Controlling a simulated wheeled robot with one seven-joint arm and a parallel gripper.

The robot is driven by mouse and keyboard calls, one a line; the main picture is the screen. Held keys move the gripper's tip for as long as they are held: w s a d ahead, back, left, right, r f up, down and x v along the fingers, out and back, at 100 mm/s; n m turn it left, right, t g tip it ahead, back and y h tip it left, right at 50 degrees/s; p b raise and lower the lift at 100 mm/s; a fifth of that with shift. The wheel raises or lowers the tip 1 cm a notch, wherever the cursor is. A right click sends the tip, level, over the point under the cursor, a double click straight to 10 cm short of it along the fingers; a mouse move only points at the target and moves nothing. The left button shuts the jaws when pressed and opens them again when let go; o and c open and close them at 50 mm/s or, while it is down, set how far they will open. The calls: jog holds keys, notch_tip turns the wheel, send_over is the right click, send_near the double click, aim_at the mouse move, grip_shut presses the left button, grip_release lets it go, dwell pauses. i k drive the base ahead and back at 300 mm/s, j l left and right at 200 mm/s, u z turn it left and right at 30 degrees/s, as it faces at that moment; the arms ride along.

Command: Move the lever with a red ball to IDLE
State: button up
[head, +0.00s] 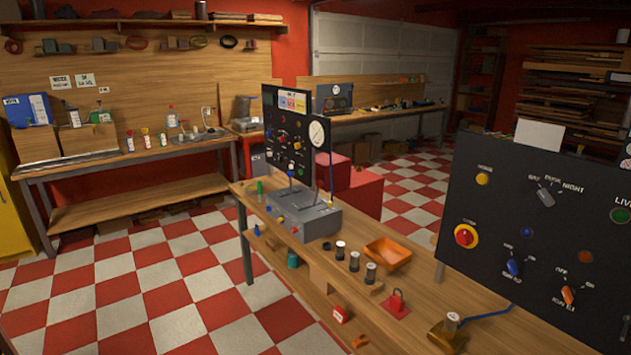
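A grey lever box (308,217) stands on the wooden bench in the middle of the view, in front of a black upright panel (287,135) with a round white dial. Thin levers rise from slots in its sloped top. Small blue and yellow knobs show on its near side. The levers are too small for me to tell which one carries a red ball. I cannot read an IDLE mark or tell the lever's position. My gripper is not in view.
The bench (430,328) also holds several dark spools, an orange tray (387,254) and a red padlock-like piece (397,304). A large black switch panel (545,240) stands at the right. Checkered floor (150,285) is open left of the bench.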

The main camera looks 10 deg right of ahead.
aim_at(318, 183)
jog(key=i+u, duration=0.3)
jog(key=i, duration=0.3)
jog(key=i+l+u, duration=0.3)
jog(key=i, duration=0.25)
jog(key=i+l+u, duration=0.3)
jog(key=i, duration=0.25)
jog(key=i+l+u, duration=0.3)
jog(key=i, duration=0.2)
